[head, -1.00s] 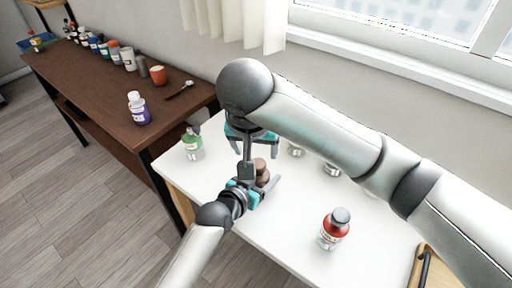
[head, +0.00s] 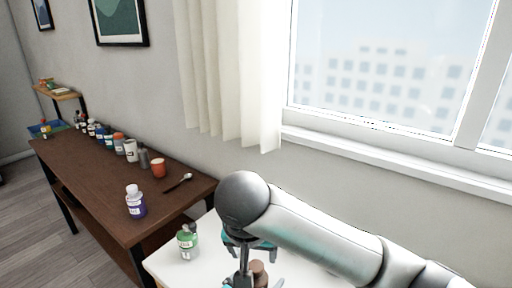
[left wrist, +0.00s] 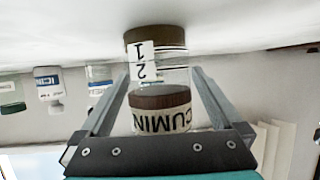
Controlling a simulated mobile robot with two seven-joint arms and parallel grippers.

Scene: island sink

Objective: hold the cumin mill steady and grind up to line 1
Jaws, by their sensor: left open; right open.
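The cumin mill (head: 259,272) stands on the white table, with only its brown top showing at the bottom of the head view. In the left wrist view the picture is upside down, and the mill (left wrist: 160,97) shows brown bands, a clear section marked 1 and 2, and a CUMIN label. My left gripper (head: 256,283) is open around the mill; its fingers (left wrist: 160,105) lie on either side. I cannot make out ground spice inside.
A green-labelled jar (head: 187,242) stands on the white table (head: 165,266) to the left. A brown side table (head: 108,180) holds a purple bottle (head: 135,203), a spoon (head: 180,183), an orange cup (head: 159,168) and several jars. A window and curtain (head: 232,75) are behind.

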